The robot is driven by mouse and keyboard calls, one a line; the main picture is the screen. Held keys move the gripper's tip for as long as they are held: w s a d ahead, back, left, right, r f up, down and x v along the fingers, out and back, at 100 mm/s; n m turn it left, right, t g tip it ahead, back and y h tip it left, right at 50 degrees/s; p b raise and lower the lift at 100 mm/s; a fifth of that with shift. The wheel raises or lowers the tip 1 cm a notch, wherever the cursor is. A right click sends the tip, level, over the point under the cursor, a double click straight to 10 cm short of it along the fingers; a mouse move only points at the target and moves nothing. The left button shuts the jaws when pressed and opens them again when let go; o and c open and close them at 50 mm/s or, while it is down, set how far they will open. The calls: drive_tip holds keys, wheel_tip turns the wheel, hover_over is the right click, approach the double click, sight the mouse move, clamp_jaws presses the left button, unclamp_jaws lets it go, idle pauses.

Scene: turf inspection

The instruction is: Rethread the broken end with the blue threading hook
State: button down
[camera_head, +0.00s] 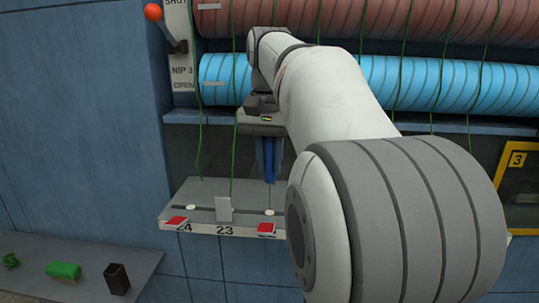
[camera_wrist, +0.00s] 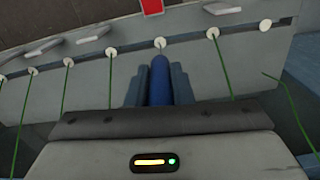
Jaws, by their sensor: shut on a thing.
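My gripper (camera_head: 268,150) points down over the grey guide shelf (camera_head: 205,191). It is shut on the blue threading hook (camera_head: 270,160), which hangs tip down above a white eyelet (camera_head: 270,212). In the wrist view the hook (camera_wrist: 159,82) stands between my two blue-grey fingers (camera_wrist: 159,88), its far end lined up with a white eyelet (camera_wrist: 160,42). I cannot tell whether they touch. Green threads run to other eyelets. At right in the wrist view, one green thread (camera_wrist: 288,100) ends in a bent tip, apart from the eyelet (camera_wrist: 265,25) above it.
Blue (camera_head: 400,83) and red-brown (camera_head: 350,18) rollers lie behind my arm. A lever with an orange-red knob (camera_head: 153,12) stands beside a nip plate (camera_head: 181,70). A lower-left shelf (camera_head: 80,285) holds green items (camera_head: 63,270) and a dark box (camera_head: 117,278). Red tags (camera_head: 266,229) mark the guide shelf's edge.

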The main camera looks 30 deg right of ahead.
sight(270, 138)
drive_tip(key=shift+f+b, duration=1.05)
drive_tip(key=shift+f, duration=0.6)
drive_tip(key=shift+r+p, duration=2.6)
drive_tip(key=shift+r, duration=0.1)
drive_tip(key=shift+r+p, duration=0.35)
drive_tip(key=shift+r, duration=0.75)
